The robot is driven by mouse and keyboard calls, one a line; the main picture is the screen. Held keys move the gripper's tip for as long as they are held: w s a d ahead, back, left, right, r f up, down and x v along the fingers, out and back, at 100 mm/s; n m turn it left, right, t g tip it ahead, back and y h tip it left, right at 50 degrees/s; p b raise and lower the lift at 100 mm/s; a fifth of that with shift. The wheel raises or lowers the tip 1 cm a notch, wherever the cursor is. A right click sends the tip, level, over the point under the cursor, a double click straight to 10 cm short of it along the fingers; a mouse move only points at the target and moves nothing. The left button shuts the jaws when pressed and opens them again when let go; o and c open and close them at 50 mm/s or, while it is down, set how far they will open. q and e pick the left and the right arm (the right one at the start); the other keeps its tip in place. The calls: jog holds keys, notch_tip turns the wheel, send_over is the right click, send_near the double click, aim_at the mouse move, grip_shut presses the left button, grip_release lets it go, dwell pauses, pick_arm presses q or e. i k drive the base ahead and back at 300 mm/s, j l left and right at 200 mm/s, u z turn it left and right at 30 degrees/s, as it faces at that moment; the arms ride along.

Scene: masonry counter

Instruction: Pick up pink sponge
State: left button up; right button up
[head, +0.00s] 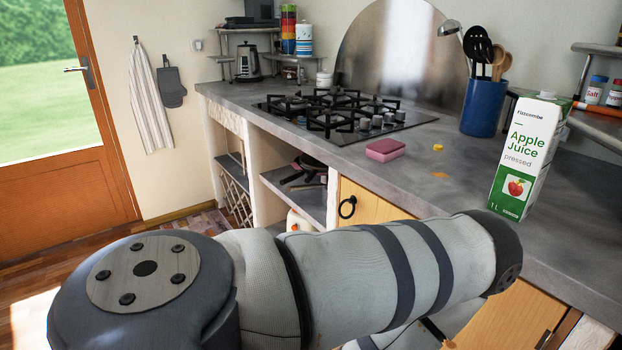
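The pink sponge (385,150) lies flat on the grey counter, close to its front edge and just in front of the gas hob. It is a small block with a darker pink lower layer, and it is fully visible with nothing touching it. One of my arms crosses the lower part of the head view, in front of the counter and below the sponge. Neither of my grippers shows in this view.
An apple juice carton (522,157) stands right of the sponge, before a blue utensil pot (484,107). The gas hob (345,113) is behind the sponge. The counter around the sponge is mostly clear.

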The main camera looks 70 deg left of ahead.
aim_at(384, 150)
jog(key=u, duration=1.75)
